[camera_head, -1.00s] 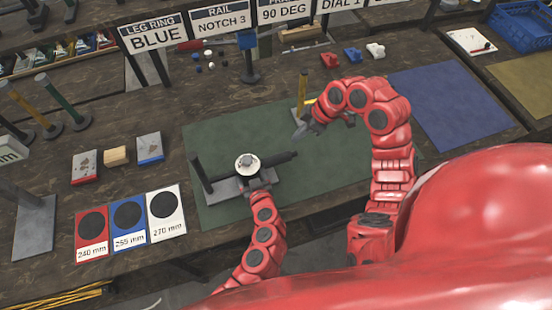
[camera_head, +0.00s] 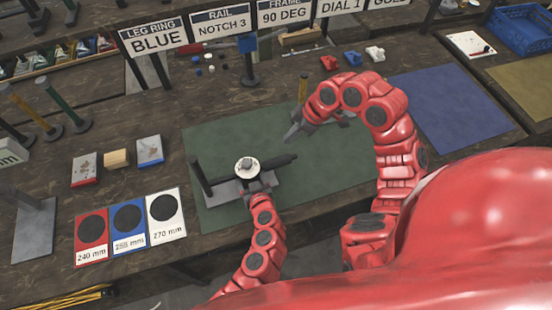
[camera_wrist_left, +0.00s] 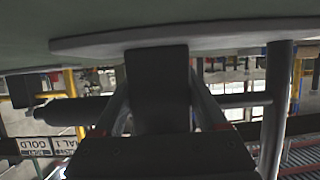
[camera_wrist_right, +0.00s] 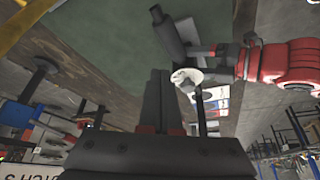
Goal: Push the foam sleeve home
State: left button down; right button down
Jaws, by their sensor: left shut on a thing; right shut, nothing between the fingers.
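The press (camera_head: 228,190) stands on the green mat, with a grey base, a dark upright post at its left and a white disc (camera_head: 247,167) on top. A thick dark cylinder (camera_head: 278,160), which looks like the foam sleeve, lies along its bar and points right; it also shows in the right wrist view (camera_wrist_right: 172,40). How far it sits on the bar I cannot tell. My left gripper (camera_head: 258,188) is shut on a dark block (camera_wrist_left: 157,80) at the press's near side. My right gripper (camera_head: 291,138) is shut and empty, apart from the cylinder, just beyond its right end.
Red, blue and white cards (camera_head: 129,226) lie left of the green mat (camera_head: 330,175). A blue mat (camera_head: 455,105) is at the right. The green mat right of the press is mostly clear.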

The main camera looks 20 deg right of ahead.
aim_at(289, 155)
jog(key=shift+f, duration=3.15)
jog(key=shift+f, duration=0.7)
jog(key=shift+a+r, duration=0.1)
jog(key=shift+r, duration=0.1)
jog(key=shift+d, duration=1.8)
jog(key=shift+f, duration=0.45)
jog(key=shift+a, duration=1.15)
jog(key=shift+d, duration=0.1)
